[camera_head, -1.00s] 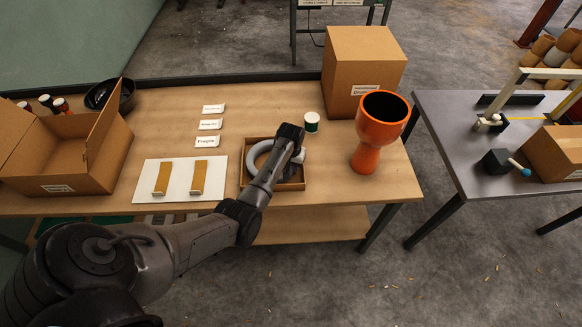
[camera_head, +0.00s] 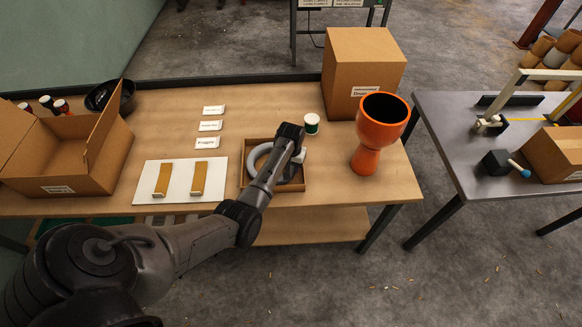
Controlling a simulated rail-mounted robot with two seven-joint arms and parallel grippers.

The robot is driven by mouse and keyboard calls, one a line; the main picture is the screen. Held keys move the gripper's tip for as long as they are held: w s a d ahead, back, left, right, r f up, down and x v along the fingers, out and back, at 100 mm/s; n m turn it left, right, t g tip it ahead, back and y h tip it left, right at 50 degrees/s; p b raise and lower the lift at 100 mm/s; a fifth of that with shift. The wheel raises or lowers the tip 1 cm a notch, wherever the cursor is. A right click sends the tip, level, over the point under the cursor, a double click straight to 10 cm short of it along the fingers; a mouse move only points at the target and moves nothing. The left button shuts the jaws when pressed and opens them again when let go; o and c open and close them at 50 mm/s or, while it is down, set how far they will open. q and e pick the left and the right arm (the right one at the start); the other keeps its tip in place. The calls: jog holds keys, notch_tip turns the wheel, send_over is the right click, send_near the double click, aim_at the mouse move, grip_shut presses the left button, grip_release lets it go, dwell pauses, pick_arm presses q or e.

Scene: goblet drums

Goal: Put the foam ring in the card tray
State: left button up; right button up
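The grey foam ring (camera_head: 257,154) lies within the brown card tray (camera_head: 299,187) on the wooden table, as far as shows past my arm. My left arm reaches in from the left and crosses over the tray. Its gripper (camera_head: 298,155) is at the tray's right part, beside the ring. The arm's end hides the fingertips and part of the ring, so I cannot tell whether the gripper is open or touches the ring. My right gripper is not in view.
An orange goblet drum (camera_head: 380,132) stands right of the tray, before a closed carton (camera_head: 362,65). A white board (camera_head: 180,181) with two tan strips lies left, near an open carton (camera_head: 70,150).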

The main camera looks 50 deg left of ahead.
pick_arm(q)
notch_tip(320, 180, up, 11)
jog(key=p, duration=0.2)
jog(key=s+d+f+m+t+y, duration=0.1)
jog(key=s+d+f+m, duration=0.2)
jog(key=s+d, duration=0.35)
jog(key=s+d+f+m+t+y, duration=0.1)
jog(key=s+d+f+m+y, duration=0.1)
jog(key=s+d+f, duration=0.35)
jog(key=s+d+r+m+h, duration=0.1)
jog(key=s+d+r+m, duration=0.1)
jog(key=s+d, duration=0.5)
jog(key=s+d+r+m+t+h, duration=0.1)
jog(key=s+d+r, duration=0.3)
jog(key=s+d, duration=0.4)
jog(key=s+m+h, duration=0.1)
jog(key=s, duration=0.2)
jog(key=shift+d+r+t, duration=0.25)
jog(key=shift+r+t, duration=0.05)
jog(key=shift+r, duration=0.05)
